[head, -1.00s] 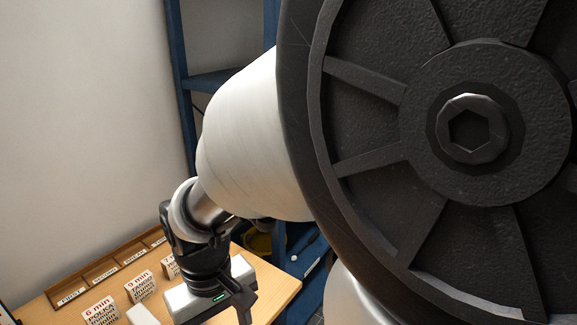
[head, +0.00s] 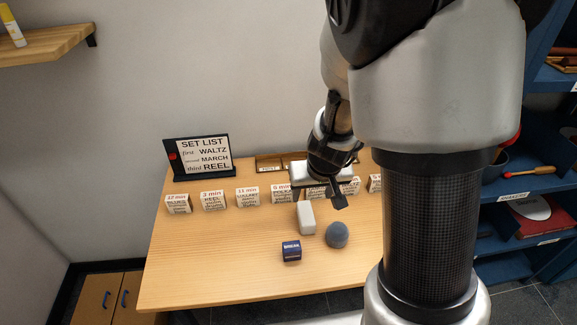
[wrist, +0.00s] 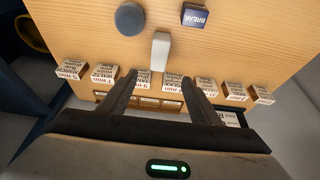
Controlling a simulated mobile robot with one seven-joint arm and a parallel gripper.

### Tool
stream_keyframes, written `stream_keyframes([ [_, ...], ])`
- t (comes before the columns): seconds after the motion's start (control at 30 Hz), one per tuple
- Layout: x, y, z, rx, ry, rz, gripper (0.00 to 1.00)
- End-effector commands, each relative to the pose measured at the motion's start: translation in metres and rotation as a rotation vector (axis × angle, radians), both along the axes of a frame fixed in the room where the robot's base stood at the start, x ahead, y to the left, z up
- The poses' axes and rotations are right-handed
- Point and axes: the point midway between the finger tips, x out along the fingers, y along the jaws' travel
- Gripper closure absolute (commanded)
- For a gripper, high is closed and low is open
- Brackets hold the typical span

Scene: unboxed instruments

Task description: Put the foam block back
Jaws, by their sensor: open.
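A pale, whitish block (head: 306,217), which I take to be the foam block, lies on the wooden table in front of the row of cards. It also shows in the wrist view (wrist: 160,52), top centre. My gripper (head: 331,197) is above the card row, behind and slightly right of the block in the head view. In the wrist view my gripper (wrist: 158,80) has its fingers spread, with nothing between them. The block lies beyond the fingertips, roughly in line with the gap. My gripper hides part of the card row and of the tray behind it.
A grey-blue round object (head: 337,235) and a dark blue "BREAK" box (head: 291,250) stand near the block. Several labelled blocks (head: 213,200) form a row. A wooden compartment tray (head: 268,163) and set-list stand (head: 204,156) are behind. The table's front left (head: 215,265) is clear.

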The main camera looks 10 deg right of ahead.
Motion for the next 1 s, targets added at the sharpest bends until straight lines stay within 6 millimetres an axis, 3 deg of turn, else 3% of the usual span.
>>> stream_keyframes([
  [0.5, 0.037, -0.002, -0.098, -0.004, 0.004, -0.004, 0.43],
  [0.8, 0.047, -0.001, -0.118, -0.004, 0.002, -0.002, 0.43],
  [1.0, 0.057, -0.003, -0.149, -0.003, 0.004, -0.003, 0.43],
])
